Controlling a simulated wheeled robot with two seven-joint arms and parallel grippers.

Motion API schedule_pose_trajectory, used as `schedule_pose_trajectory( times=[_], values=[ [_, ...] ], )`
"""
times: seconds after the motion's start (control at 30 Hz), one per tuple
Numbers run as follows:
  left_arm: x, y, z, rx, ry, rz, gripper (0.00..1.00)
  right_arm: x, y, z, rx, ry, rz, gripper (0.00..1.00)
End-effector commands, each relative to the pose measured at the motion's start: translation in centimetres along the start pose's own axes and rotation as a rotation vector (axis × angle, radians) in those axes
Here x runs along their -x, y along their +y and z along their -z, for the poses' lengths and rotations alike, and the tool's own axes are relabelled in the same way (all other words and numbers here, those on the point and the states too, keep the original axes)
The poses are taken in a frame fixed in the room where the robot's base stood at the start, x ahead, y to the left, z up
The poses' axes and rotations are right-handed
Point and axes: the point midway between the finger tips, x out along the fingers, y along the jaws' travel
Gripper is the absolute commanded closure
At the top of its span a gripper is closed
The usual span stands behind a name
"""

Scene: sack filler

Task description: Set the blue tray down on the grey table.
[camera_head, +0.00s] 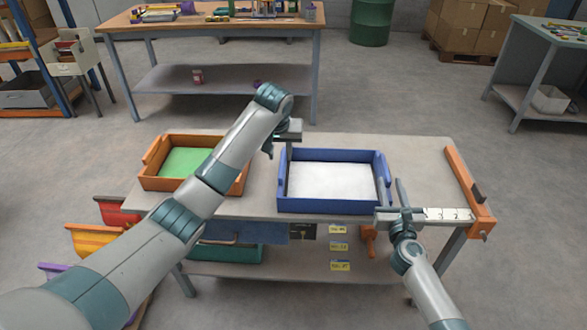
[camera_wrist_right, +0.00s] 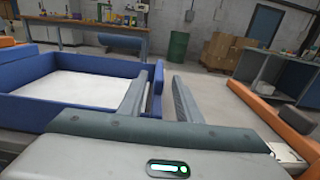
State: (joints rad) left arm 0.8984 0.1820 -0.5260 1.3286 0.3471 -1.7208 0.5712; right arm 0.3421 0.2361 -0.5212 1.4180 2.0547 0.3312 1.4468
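The blue tray (camera_head: 333,206), with a white filling, is level over the middle of the grey table (camera_head: 415,160). It looks to rest on the top; any small gap underneath is not visible. My left gripper (camera_head: 270,148) is at the tray's left wall; its fingers are mostly hidden, so its opening is unclear. My right gripper (camera_head: 392,194) is at the right wall. In the right wrist view, the right gripper (camera_wrist_right: 160,98) has its fingers apart, with the blue tray's wall (camera_wrist_right: 158,80) between them and a gap to the right finger.
An orange tray (camera_head: 150,185) with green contents stands left on the table. An orange bar (camera_head: 462,180) runs along the table's right end. Colored bins (camera_head: 95,240) stand at the lower left. A wooden workbench (camera_head: 220,30) is behind, across clear floor.

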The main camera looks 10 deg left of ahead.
Motion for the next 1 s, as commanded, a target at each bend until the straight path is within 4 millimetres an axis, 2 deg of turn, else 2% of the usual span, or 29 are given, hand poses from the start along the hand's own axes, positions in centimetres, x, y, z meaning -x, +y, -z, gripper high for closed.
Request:
schedule_pose_trajectory(
  times=[0.03, 0.2, 0.4, 0.8, 0.83, 1.0],
  values=[
    [0.0, 0.0, 0.0, 0.0, 0.0, 0.0, 0.69, 1.0, 0.0, 0.1, 0.0, 0.001, -0.002, 0.69],
    [0.0, 0.0, 0.0, 0.0, 0.0, 0.0, 0.69, 3.8, 0.1, 0.1, 0.0, 0.001, -0.002, 0.69],
    [0.0, 0.0, 0.0, 0.0, 0.0, 0.0, 0.69, 5.8, 0.0, 0.0, 0.0, 0.0, 0.0, 0.69],
    [0.0, 0.0, 0.0, 0.0, 0.0, 0.0, 0.69, 6.4, 0.0, 0.0, 0.0, 0.0, 0.0, 0.69],
    [0.0, 0.0, 0.0, 0.0, 0.0, 0.0, 0.66, 6.4, 0.0, 0.0, 0.0, 0.0, 0.0, 0.69],
    [0.0, 0.0, 0.0, 0.0, 0.0, 0.0, 0.66, 6.3, 0.0, 0.0, 0.0, 0.0, -0.001, 0.69]
  ],
)
